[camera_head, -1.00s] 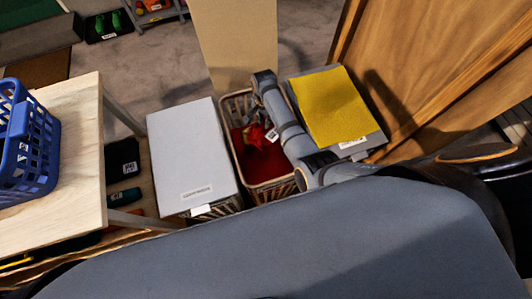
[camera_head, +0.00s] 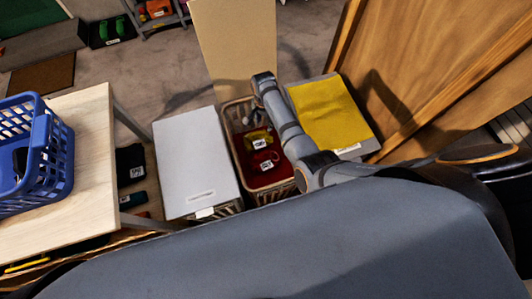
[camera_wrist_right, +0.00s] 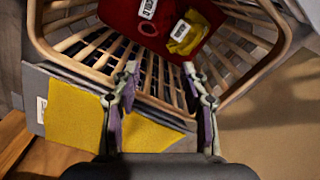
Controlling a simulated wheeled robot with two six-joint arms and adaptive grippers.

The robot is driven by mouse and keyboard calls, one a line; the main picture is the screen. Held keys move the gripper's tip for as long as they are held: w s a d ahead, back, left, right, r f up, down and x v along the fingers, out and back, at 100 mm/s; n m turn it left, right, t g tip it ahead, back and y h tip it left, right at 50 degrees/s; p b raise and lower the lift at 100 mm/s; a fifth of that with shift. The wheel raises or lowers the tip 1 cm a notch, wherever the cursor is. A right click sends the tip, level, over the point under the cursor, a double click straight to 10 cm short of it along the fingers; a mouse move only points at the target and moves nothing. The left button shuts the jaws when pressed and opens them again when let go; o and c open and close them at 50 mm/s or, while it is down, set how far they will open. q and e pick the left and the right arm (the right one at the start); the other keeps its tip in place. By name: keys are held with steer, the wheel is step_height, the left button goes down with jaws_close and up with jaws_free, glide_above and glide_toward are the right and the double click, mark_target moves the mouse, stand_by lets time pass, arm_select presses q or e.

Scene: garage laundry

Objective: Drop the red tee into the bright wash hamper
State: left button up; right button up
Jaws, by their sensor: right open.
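The open wicker hamper (camera_head: 229,147) stands between two lidded ones, with a red inside. The red tee (camera_head: 262,163), with a white tag, lies down inside it next to a yellow cloth (camera_head: 258,139). In the right wrist view the red tee (camera_wrist_right: 128,12) and the yellow cloth (camera_wrist_right: 192,38) lie inside the hamper rim (camera_wrist_right: 62,62); the tee's edges blend with the red inside. My right gripper (camera_wrist_right: 160,75) is open and empty above the hamper's near side, apart from the tee. In the head view my arm partly hides the hamper's right side. My left gripper is not in view.
A hamper with a grey-white lid (camera_head: 195,160) stands left, one with a yellow-topped lid (camera_head: 333,112) right. A blue basket (camera_head: 50,160) sits on a wooden table (camera_head: 85,190) at left. A tan panel (camera_head: 235,45) stands behind; a wooden cabinet (camera_head: 430,70) is at right.

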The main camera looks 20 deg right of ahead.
arm_select(q)
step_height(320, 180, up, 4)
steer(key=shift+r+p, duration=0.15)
steer(key=shift+p, duration=1.05)
arm_select(e)
steer(key=w+d+r+n, duration=0.2)
steer(key=d+r+n, duration=0.2)
steer(key=r, duration=0.8)
steer(key=w+d+r+n, duration=0.3)
steer(key=d+r, duration=0.4)
steer(key=r, duration=0.4)
steer(key=shift+d+r+n, duration=0.25)
steer(key=shift+r+n, duration=0.1)
steer(key=shift+n, duration=0.15)
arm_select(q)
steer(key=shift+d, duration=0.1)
